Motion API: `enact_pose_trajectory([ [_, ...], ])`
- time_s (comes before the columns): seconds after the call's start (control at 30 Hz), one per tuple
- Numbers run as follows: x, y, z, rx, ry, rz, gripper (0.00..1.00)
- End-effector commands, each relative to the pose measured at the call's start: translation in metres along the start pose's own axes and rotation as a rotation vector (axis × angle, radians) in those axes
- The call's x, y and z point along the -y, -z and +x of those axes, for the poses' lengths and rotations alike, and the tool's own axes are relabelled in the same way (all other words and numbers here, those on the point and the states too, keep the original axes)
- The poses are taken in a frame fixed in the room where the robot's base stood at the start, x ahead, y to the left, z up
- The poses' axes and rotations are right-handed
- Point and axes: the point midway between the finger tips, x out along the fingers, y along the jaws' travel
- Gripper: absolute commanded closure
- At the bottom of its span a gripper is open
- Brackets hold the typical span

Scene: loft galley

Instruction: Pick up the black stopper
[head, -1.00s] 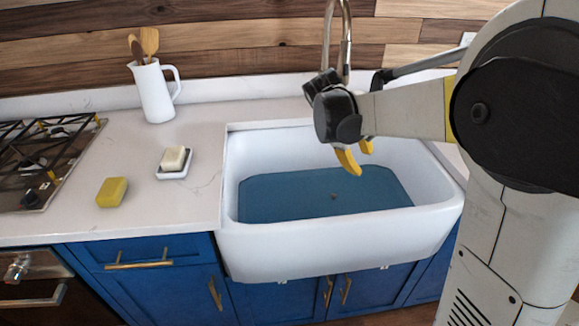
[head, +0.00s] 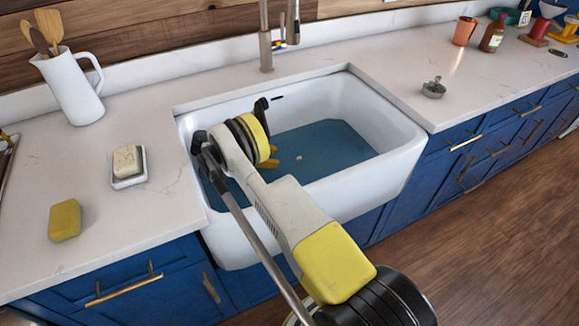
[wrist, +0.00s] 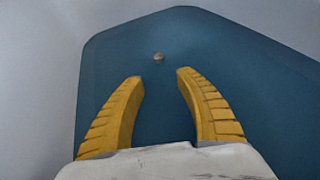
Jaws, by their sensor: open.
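I cannot identify the black stopper with certainty. A small dark flat oval (head: 557,53) lies on the counter at the far right of the head view, too small to name surely. A grey metal piece with an upright knob (head: 434,89) stands on the counter just right of the sink. My gripper (head: 272,161) is over the sink, left of both pieces and well apart from them. In the wrist view its yellow fingers (wrist: 158,75) are spread, with nothing between them. Beyond their tips is a small round spot (wrist: 158,57) on the blue sink bottom.
The white sink (head: 395,118) has raised walls around its blue bottom (head: 335,145). A tall faucet (head: 265,45) stands behind it. A soap dish (head: 130,181), yellow sponge (head: 65,220) and white pitcher (head: 72,92) are left. A copper cup (head: 464,31) and brown bottle (head: 492,35) stand right.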

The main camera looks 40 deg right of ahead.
Motion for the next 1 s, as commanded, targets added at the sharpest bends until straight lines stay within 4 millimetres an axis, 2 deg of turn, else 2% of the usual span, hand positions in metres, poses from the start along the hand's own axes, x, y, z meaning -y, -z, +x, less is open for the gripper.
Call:
enact_pose_trajectory([
  [0.3, 0.0, 0.0, 0.047, -0.001, 0.0, 0.002, 0.59],
  [0.53, 0.0, -0.002, 0.067, -0.001, -0.001, 0.001, 0.59],
  [0.73, 0.0, -0.001, 0.1, -0.001, 0.0, 0.003, 0.59],
  [1.0, 0.0, -0.004, 0.104, -0.001, -0.002, 0.001, 0.6],
])
